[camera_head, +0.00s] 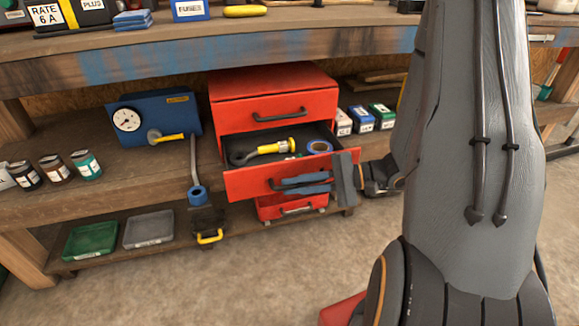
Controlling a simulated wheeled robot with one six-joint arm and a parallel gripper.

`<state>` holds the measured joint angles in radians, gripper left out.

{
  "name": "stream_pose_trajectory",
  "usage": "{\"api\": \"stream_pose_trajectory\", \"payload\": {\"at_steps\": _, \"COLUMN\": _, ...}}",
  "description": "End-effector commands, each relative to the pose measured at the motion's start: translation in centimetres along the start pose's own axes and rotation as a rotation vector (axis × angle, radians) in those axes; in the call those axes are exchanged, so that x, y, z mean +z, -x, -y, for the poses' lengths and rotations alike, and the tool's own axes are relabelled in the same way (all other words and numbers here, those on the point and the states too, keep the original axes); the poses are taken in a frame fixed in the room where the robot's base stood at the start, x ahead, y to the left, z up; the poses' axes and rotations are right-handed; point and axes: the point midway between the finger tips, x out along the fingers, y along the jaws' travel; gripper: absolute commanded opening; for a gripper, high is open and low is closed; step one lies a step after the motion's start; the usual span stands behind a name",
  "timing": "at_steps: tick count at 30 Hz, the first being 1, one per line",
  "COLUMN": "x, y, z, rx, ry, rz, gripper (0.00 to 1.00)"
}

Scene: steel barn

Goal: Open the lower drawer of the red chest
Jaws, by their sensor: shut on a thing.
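The red chest (272,84) stands on the middle shelf of the workbench. Its upper drawer (240,117) is shut and has a dark bar handle. Its lower drawer (242,186) is pulled out, with its dark inside showing. In it lie a tool with a yellow grip (275,147) and a blue ring-shaped roll (320,146). My gripper (286,184) reaches in from the right and is shut on the lower drawer's handle at its front. The fingers hide most of that handle.
Below the drawer is a red box (268,208) with a pale handle. A blue gauge case (178,107) stands left of the chest, small boxes (361,119) right of it. Green (90,240) and grey (148,229) trays lie on the bottom shelf.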

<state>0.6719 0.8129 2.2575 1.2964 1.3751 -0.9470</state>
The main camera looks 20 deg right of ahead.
Motion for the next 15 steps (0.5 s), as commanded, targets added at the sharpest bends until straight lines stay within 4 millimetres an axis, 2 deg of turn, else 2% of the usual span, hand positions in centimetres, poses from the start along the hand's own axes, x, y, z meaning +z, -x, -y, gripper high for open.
{"api": "stream_pose_trajectory", "payload": {"at_steps": 6, "x": 1.6, "y": 0.6, "z": -1.0, "rx": -0.001, "ry": -0.001, "rz": 0.002, "gripper": 0.00}}
{"api": "stream_pose_trajectory", "payload": {"at_steps": 15, "x": 1.8, "y": 0.7, "z": -1.2, "rx": -0.001, "ry": 0.001, "rz": 0.002, "gripper": 0.00}}
